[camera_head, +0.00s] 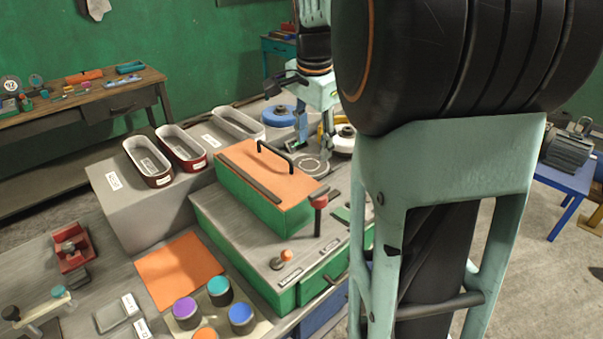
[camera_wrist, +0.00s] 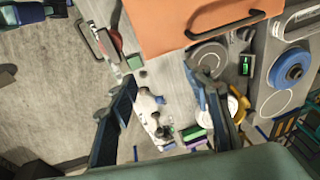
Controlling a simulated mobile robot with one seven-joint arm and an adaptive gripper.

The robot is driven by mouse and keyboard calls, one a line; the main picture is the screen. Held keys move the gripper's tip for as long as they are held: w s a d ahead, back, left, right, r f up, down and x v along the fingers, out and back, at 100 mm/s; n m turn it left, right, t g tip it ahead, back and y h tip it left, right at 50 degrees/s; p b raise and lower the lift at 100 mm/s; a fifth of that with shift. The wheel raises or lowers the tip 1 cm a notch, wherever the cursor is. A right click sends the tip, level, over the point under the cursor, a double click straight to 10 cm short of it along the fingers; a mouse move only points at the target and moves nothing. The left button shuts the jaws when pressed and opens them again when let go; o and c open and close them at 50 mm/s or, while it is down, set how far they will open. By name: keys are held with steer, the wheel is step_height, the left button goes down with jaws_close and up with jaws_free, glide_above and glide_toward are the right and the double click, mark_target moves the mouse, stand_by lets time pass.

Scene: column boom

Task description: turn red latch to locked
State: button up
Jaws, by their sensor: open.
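The red latch (camera_head: 319,201) is a red cap on a dark upright stem, on the grey top of the green cabinet (camera_head: 232,237), beside the orange-lidded box. In the wrist view a red part (camera_wrist: 112,42) at the upper left, near a dark bar handle, looks like the same latch. My gripper (camera_head: 313,148) is open and empty, behind the latch in the head view, above the far end of the bench. In the wrist view the two fingers of my gripper (camera_wrist: 165,88) are spread wide, with the red part outside them. Any locked mark cannot be read.
The orange lid (camera_head: 270,172) with its black handle stands close to the latch. An orange knob (camera_head: 286,256) is nearer the front. A blue round part (camera_head: 279,116) lies near my gripper. My arm hides much of the right side.

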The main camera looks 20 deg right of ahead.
steer(key=r+m+g+y, duration=0.1)
steer(key=m+g, duration=0.1)
glide_above(320, 191)
step_height(320, 191, down, 10)
steer(key=shift+w+f+p, duration=0.1)
steer(key=shift+f+p, duration=0.15)
steer(key=shift+p, duration=0.25)
steer(key=c, duration=1.2)
steer(key=shift+o, duration=0.2)
